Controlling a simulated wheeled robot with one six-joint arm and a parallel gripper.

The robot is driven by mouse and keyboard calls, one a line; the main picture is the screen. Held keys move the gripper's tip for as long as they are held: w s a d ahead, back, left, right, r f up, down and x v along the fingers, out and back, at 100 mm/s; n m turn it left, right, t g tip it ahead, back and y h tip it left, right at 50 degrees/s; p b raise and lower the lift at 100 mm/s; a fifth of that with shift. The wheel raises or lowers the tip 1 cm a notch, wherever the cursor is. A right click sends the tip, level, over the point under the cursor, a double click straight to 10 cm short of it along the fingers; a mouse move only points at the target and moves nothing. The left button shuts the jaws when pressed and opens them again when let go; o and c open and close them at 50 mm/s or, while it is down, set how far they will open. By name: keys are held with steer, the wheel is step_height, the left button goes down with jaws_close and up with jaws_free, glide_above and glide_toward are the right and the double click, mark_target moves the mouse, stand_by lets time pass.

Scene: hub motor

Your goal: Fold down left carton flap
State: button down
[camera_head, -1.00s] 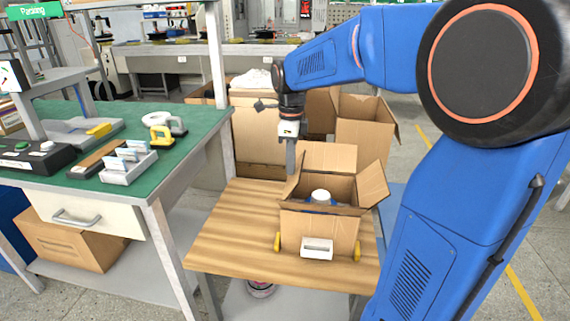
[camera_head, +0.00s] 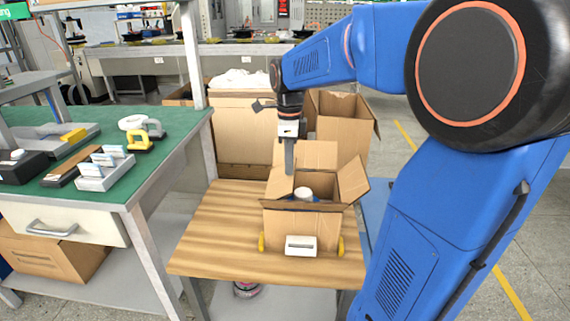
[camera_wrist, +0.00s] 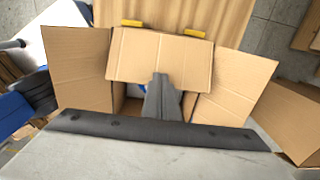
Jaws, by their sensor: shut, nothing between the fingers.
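An open brown carton (camera_head: 290,228) stands on a wooden tabletop, with a white-topped blue item (camera_head: 304,193) inside. Its left flap (camera_head: 277,187) is raised and tilted; in the wrist view, which looks from the opposite side, this flap (camera_wrist: 236,88) appears on the right. The right flap (camera_head: 353,180) and back flap (camera_head: 318,155) also stand up. My gripper (camera_head: 289,172) is shut and empty, pointing down beside the left flap's inner, rear side. In the wrist view my gripper (camera_wrist: 161,82) lies over the opening; I cannot tell whether it touches the flap.
The wooden tabletop (camera_head: 212,235) is clear left of the carton. A green-topped workbench (camera_head: 90,190) with small tools stands further left. Larger open cartons (camera_head: 342,130) stand behind. My blue arm fills the right side.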

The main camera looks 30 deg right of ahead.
mark_target(289, 177)
steer(key=shift+f, duration=0.15)
steer(key=shift+f, duration=2.25)
steer(key=shift+r, duration=4.55)
